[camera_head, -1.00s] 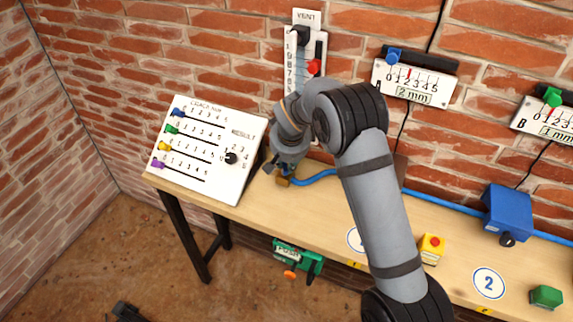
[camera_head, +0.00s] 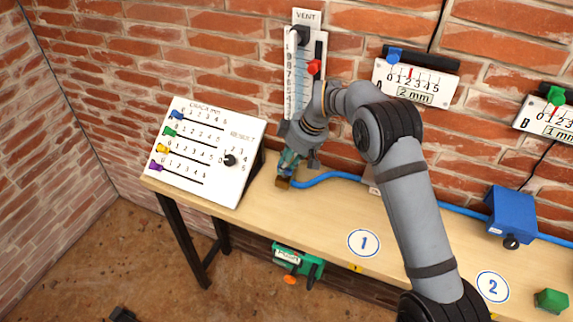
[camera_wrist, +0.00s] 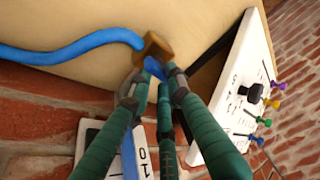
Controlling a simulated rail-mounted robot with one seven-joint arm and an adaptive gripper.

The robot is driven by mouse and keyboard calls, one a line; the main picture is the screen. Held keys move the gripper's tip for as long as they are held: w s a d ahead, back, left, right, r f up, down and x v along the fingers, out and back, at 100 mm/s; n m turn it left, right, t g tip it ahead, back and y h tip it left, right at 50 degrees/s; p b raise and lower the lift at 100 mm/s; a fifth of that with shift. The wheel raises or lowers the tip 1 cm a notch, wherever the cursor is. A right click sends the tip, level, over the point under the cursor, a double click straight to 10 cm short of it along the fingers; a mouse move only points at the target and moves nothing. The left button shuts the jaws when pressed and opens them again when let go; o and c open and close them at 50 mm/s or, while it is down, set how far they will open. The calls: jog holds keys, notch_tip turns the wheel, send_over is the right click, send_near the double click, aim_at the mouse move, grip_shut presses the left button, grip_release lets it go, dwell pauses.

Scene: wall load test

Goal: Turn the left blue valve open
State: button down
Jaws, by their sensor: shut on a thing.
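The left valve has a brass body (camera_wrist: 153,46) and a blue handle (camera_wrist: 153,67); a blue hose enters the body. In the head view the brass body (camera_head: 283,184) shows at the table's back left, below the vent gauge, with its handle hidden by my gripper. My gripper (camera_wrist: 152,76) has green fingers closed around the blue handle; it reaches down to the valve in the head view (camera_head: 287,172). The handle's exact angle is hard to tell because the fingers cover most of it.
A white sloped panel (camera_head: 206,150) with coloured sliders and a black knob stands close left of the valve. The vent gauge (camera_head: 305,75) is on the brick wall behind. The blue hose (camera_head: 325,177) runs right towards a blue box (camera_head: 511,213). The table front near label 1 (camera_head: 364,243) is clear.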

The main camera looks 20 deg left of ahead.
jog(key=shift+n, duration=0.6)
jog(key=shift+n+g, duration=0.3)
jog(key=c, duration=1.6)
grip_release()
jog(key=shift+c, duration=0.2)
jog(key=shift+o, duration=0.3)
jog(key=shift+r, duration=0.1)
jog(key=v, duration=1.2)
